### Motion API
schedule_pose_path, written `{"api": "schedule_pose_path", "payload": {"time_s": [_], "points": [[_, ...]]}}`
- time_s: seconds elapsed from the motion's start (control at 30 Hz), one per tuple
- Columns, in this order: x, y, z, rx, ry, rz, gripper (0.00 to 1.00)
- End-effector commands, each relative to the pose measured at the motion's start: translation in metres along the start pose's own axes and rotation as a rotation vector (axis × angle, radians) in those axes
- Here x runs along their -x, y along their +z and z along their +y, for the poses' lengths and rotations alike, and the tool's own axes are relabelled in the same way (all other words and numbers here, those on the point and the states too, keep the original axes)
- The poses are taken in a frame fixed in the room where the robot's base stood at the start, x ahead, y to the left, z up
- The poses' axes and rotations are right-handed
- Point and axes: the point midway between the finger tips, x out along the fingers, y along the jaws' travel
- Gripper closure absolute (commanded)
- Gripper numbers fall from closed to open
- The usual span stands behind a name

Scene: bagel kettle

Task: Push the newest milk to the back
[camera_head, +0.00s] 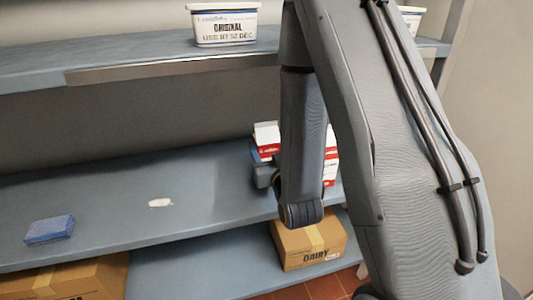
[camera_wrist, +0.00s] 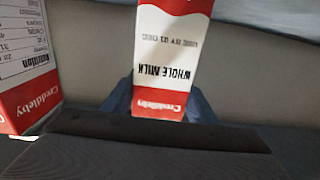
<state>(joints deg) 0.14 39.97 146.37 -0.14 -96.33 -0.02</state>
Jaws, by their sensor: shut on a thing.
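A red and white milk carton (camera_wrist: 172,55) stands out in the middle of the wrist view, its upside-down print reading "WHOLE MILK" with a use-by date that looks like 31 DEC. My gripper (camera_wrist: 160,108) is shut on this carton, with blue-grey fingers at both sides of it. A second red and white carton (camera_wrist: 27,65) is at the left of the wrist view, apart from the held one, showing a nutrition panel. In the head view, red and white cartons (camera_head: 266,135) sit at the right of the middle shelf, mostly hidden behind my arm.
The middle shelf (camera_head: 110,205) bears a blue sponge (camera_head: 49,229) and a white patch (camera_head: 160,203); its middle is otherwise clear. A white tub (camera_head: 225,24) stands on the upper shelf (camera_head: 130,62). Cardboard boxes, one marked "DAIRY" (camera_head: 308,247), are below.

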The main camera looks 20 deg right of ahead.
Motion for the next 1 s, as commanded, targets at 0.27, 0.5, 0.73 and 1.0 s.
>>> {"api": "schedule_pose_path", "payload": {"time_s": [0.27, 0.5, 0.73, 1.0], "points": [[-0.013, -0.001, 0.0, 0.0, 0.0, 0.008, 1.0], [-0.022, -0.001, 0.0, 0.0, 0.0, 0.007, 1.0], [-0.028, -0.001, 0.0, 0.0, 0.0, 0.007, 1.0], [-0.035, -0.001, 0.0, 0.0, 0.0, 0.007, 1.0]]}}
